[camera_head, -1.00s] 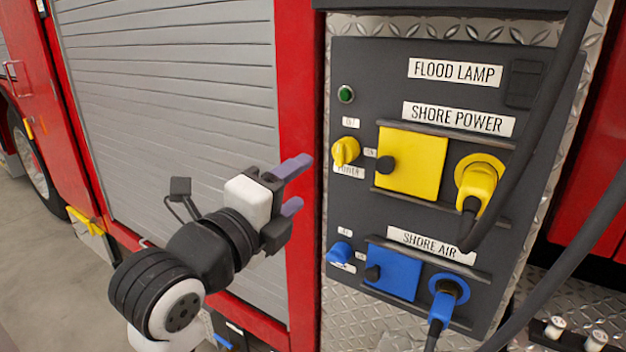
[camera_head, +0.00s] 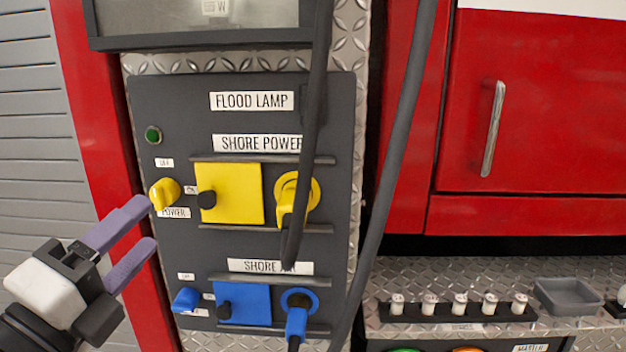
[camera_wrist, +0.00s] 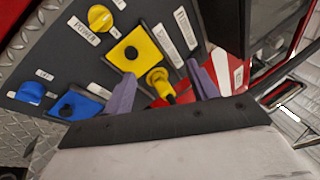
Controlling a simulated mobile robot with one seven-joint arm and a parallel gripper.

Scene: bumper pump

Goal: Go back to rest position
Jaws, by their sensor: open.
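My gripper (camera_head: 146,234) is at the lower left of the head view, its two purple fingers apart with nothing between them. The fingertips appear just left of the dark control panel (camera_head: 170,100) in that picture; I cannot tell the exact gap. In the wrist view the gripper (camera_wrist: 160,95) is also open and empty, with the panel beyond it. The panel has a yellow power knob (camera_head: 165,193), a yellow cover (camera_head: 240,195), a yellow plug (camera_head: 292,200), a blue knob (camera_head: 186,299), a blue cover (camera_head: 250,303) and a blue plug (camera_head: 297,315).
Thick dark hoses (camera_head: 398,150) hang in front of the panel's right side. A red door with a metal handle (camera_head: 493,128) is to the right. Below it, a diamond-plate ledge carries a row of small white-capped parts (camera_head: 460,304) and a grey tray (camera_head: 570,296). A grey shutter (camera_head: 35,130) is at left.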

